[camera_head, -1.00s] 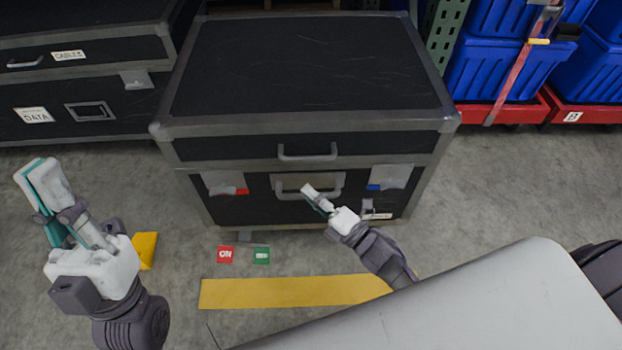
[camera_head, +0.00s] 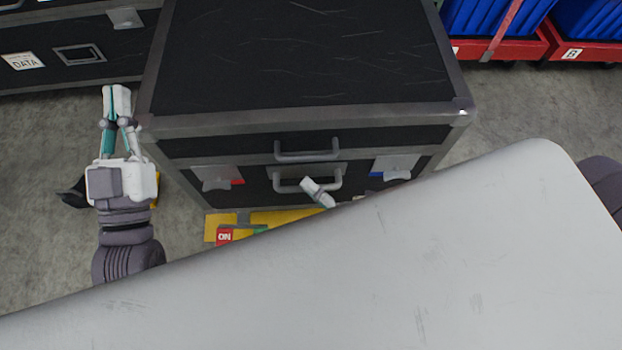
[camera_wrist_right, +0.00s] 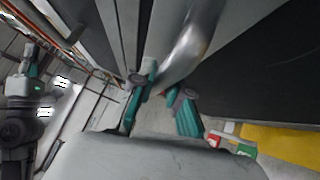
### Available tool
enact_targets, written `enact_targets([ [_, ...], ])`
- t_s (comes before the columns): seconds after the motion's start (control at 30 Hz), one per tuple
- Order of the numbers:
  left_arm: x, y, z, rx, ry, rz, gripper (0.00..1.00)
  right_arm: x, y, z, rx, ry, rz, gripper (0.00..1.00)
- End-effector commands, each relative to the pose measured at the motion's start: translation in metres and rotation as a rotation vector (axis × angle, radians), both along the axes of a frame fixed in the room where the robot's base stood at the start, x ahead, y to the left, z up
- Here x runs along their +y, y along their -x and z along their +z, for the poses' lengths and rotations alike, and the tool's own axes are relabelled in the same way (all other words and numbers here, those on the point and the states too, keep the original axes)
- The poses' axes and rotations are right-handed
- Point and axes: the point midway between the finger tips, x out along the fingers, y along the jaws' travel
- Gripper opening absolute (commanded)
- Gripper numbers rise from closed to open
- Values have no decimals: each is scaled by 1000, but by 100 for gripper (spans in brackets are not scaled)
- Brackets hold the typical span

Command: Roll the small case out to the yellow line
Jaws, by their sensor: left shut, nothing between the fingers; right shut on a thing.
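The small case (camera_head: 310,60) is black with grey edging and stands upright on the floor in the middle of the head view. Its upper front handle (camera_head: 307,156) is free. My right gripper (camera_head: 318,191) is shut on the lower front handle (camera_head: 290,186); the right wrist view shows this bar (camera_wrist_right: 190,45) between the fingers. The yellow line (camera_head: 285,215) lies just in front of the case's lower front edge and is partly hidden by my grey body. It also shows in the right wrist view (camera_wrist_right: 280,145). My left gripper (camera_head: 117,100) is shut and empty, beside the case's left front corner.
A larger black case (camera_head: 70,50) marked DATA stands at the back left. Blue totes (camera_head: 490,20) on red dollies (camera_head: 500,48) stand at the back right. Bare floor shows left and right of the small case.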

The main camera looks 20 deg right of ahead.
Motion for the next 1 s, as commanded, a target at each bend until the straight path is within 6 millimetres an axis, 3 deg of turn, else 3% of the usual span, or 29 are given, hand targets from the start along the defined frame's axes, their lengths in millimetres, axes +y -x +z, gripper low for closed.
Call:
enact_targets([
  [0.23,0,0,0,0,0,0,0,0,0,-1,3,-1,-1,0],
  [0.27,0,0,0,0,0,0,0,0,0,-1,3,-1,-1,17],
  [0.4,0,0,0,0,0,0,0,0,0,-1,2,-1,-1,40],
  [0.77,0,1,1,-3,1,0,0,-2,3,-1,3,-1,0,41],
  [1.0,0,0,0,-2,1,0,0,-21,37,-8,6,1,-1,41],
])
